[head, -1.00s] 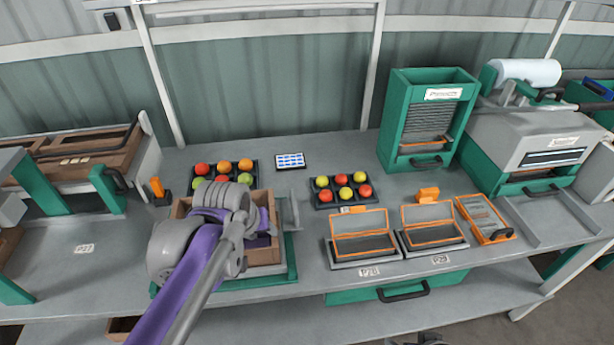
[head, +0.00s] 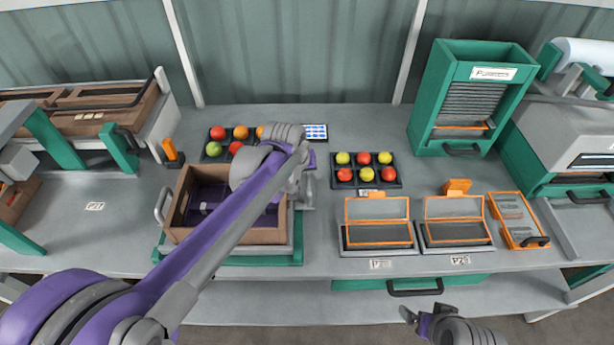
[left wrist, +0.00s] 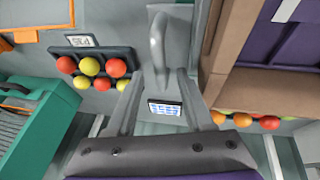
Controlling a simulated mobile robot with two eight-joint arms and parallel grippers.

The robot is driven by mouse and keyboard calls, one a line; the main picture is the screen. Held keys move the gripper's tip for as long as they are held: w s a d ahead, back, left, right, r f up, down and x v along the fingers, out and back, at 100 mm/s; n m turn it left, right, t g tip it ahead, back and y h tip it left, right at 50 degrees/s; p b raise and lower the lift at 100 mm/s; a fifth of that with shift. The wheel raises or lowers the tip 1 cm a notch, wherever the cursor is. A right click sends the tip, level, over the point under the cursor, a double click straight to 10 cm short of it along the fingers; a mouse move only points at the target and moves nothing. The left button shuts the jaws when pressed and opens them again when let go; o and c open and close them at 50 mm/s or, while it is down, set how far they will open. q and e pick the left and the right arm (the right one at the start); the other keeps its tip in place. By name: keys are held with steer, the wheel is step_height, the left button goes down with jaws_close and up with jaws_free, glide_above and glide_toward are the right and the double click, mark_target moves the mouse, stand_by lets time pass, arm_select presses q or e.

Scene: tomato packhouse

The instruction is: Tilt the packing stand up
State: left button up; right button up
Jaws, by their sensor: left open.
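The packing stand, with a green base (head: 240,259) and grey top, holds a wooden crate (head: 225,237) with a purple inside. It looks level in the head view. One grey side handle (head: 160,206) shows at its left. My left gripper (head: 304,192) is at the stand's right side. In the left wrist view my left gripper (left wrist: 160,82) is open, and a grey upright handle (left wrist: 157,42) stands between and just beyond its fingertips. I cannot tell whether they touch. My forearm hides part of the crate and stand. My right gripper (head: 424,320) is low, in front of the bench.
A tomato tray (head: 365,185) lies right of the stand. Another (head: 212,152) and a tablet (head: 315,132) lie behind it. Two orange-framed boxes (head: 379,238) (head: 457,235) stand farther right. A green dispenser (head: 430,100) stands at the back.

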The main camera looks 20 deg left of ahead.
arm_select(q)
steer(key=shift+x, duration=0.85)
jaws_close()
stand_by(0.8)
